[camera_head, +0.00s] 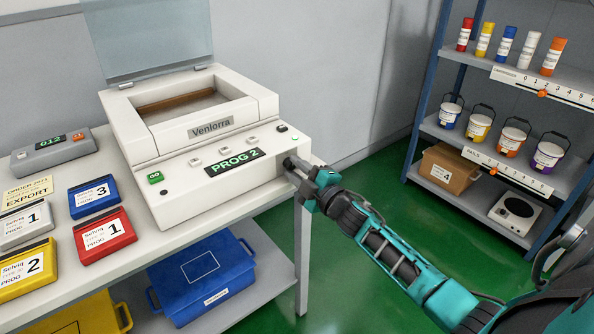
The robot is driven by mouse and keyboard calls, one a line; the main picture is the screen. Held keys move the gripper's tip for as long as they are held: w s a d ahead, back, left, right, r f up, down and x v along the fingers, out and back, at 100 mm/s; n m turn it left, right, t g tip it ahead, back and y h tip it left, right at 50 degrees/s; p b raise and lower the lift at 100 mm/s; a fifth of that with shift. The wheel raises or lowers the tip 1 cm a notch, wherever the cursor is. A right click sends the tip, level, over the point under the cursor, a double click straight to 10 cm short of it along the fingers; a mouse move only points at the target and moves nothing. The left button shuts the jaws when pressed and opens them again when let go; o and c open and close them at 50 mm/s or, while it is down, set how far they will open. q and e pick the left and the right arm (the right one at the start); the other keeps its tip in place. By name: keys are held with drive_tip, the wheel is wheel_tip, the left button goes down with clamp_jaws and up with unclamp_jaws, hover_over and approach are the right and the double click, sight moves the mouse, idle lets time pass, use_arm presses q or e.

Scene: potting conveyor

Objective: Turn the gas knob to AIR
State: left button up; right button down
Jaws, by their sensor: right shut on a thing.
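The white Venlorra machine (190,185) stands on the table with its glass lid raised. Its display (235,162) reads "PROG 2". The gas knob (288,163) seems to be the small dark part at the right end of the front panel, mostly hidden by my right gripper. My right gripper (296,170) is shut on it, with its arm coming in from the lower right. I cannot read any gas labels or tell where the knob points. My left gripper is not in view.
Red (104,236), blue (93,197), yellow and white numbered cases lie on the table's left side, near a grey counter box (53,152). A blue bin (203,275) sits below. A shelf rack (437,90) with bottles and buckets stands right, past open green floor (385,200).

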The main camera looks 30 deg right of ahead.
idle(0.4)
drive_tip(key=c, duration=0.9)
unclamp_jaws()
drive_tip(key=shift+o, duration=0.2)
